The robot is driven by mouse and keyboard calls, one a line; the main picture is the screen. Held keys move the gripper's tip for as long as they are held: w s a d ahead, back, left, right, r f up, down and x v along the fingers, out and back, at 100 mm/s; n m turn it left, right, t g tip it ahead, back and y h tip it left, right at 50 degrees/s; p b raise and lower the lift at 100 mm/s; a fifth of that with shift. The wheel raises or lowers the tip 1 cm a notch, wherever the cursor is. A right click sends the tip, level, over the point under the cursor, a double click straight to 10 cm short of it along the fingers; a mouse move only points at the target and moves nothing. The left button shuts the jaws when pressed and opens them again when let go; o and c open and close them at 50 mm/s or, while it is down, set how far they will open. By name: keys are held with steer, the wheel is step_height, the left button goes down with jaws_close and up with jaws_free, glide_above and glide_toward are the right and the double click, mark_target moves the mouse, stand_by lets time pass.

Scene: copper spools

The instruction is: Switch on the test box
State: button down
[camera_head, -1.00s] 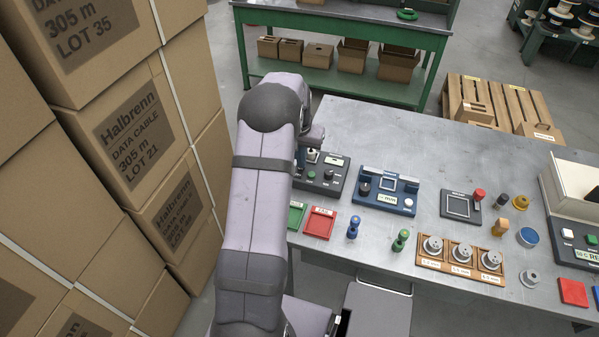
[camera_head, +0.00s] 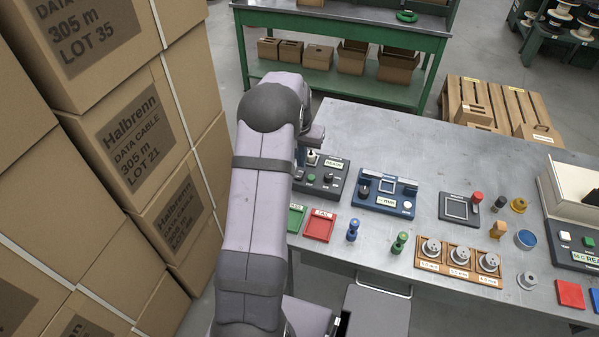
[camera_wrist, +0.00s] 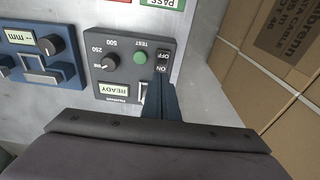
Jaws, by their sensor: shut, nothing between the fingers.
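The test box (camera_head: 322,176) is a dark grey box at the table's left end, partly behind my arm in the head view. In the wrist view the test box (camera_wrist: 130,45) shows upside down, with a green TEST button (camera_wrist: 140,58), a knob (camera_wrist: 108,64) and a lit display (camera_wrist: 114,89) reading READY. Its power switch (camera_wrist: 163,60) is marked OFF and ON. My gripper (camera_wrist: 160,88) is shut and empty, its fingertips at the ON side of the switch. The fingers hide part of the switch, and I cannot tell whether they touch it.
A blue gauge (camera_head: 385,193) stands right of the test box. Green (camera_head: 296,218) and red (camera_head: 319,225) trays lie in front. Stacked cartons (camera_head: 140,140) rise left of my arm.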

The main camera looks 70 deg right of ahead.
mark_target(301, 171)
step_height(301, 171, up, 5)
steer(key=p, duration=0.3)
stand_by(0.7)
